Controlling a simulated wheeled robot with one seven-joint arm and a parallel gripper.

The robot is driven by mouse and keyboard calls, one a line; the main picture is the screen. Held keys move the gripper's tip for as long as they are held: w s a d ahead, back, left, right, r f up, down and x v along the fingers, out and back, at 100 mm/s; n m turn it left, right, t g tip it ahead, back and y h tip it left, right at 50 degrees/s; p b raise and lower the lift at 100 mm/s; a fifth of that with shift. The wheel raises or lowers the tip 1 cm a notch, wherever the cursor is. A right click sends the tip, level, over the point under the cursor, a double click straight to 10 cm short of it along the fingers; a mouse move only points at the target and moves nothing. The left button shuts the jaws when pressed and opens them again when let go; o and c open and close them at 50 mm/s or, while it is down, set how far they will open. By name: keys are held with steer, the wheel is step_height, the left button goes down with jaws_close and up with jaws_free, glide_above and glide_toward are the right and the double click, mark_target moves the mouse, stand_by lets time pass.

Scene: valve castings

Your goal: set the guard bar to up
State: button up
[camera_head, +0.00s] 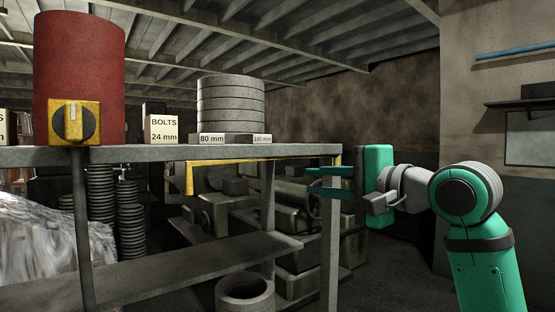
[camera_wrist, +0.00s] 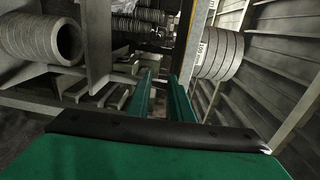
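The guard bar (camera_head: 262,162) is a thin yellow bar just below the front edge of the grey shelf top, with a short leg hanging at its left end. Its right end is close to my gripper. A yellowish strip that seems to be the bar shows ahead of the fingers in the wrist view (camera_wrist: 187,38). My gripper (camera_head: 309,182) is at the right end of the shelf, its two teal fingers pointing left, just below the bar's right end. The fingers stand apart with nothing seen between them; they also show in the wrist view (camera_wrist: 163,80). I cannot tell whether they touch the bar.
The shelf top (camera_head: 160,153) carries a red drum (camera_head: 80,70), a bolts box (camera_head: 161,128) and a stack of grey discs (camera_head: 231,100). A shelf post (camera_head: 330,240) stands below my gripper. A hollow cylinder (camera_head: 245,292) is below.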

steer(key=g+h, duration=0.1)
glide_toward(274, 159)
steer(key=x, duration=0.9)
